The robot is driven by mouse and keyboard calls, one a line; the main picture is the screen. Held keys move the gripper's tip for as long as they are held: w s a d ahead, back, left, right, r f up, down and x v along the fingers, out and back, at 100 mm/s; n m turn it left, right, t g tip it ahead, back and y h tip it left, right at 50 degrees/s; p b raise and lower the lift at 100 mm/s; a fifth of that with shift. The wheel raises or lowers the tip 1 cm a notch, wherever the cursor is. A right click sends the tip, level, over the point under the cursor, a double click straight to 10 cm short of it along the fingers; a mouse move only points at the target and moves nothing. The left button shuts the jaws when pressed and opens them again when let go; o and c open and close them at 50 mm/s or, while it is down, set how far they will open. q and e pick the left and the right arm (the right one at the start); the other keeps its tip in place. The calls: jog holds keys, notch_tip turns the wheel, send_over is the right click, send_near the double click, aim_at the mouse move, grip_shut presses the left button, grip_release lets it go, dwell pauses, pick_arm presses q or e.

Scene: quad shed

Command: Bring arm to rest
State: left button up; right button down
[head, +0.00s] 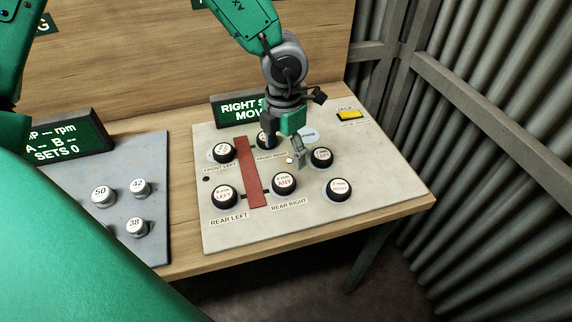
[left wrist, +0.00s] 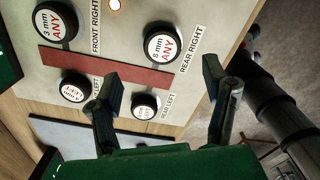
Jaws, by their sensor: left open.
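My left gripper (head: 285,150) hangs from its green and grey arm over the upper part of the light board (head: 230,238). In the left wrist view the left gripper (left wrist: 160,90) has its two dark fingers spread wide, with nothing between them. Below it are round black knobs with white caps, among them the rear left knob (head: 225,196) and the rear right knob (head: 284,184). The gripper partly hides the front right knob (head: 265,138). Whether a fingertip touches the board I cannot tell. My right gripper is not in view.
A red strip (head: 252,172) lies on the board between the left and right knobs. A yellow block (head: 348,115) sits at its far right corner. A grey board (head: 155,215) with numbered knobs is at left. A wooden backboard (head: 160,60) and corrugated wall (head: 500,170) bound the bench.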

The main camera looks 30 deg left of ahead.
pick_arm(q)
notch_tip(320, 180, up, 2)
jog(key=shift+r, duration=0.15)
dwell(0.5)
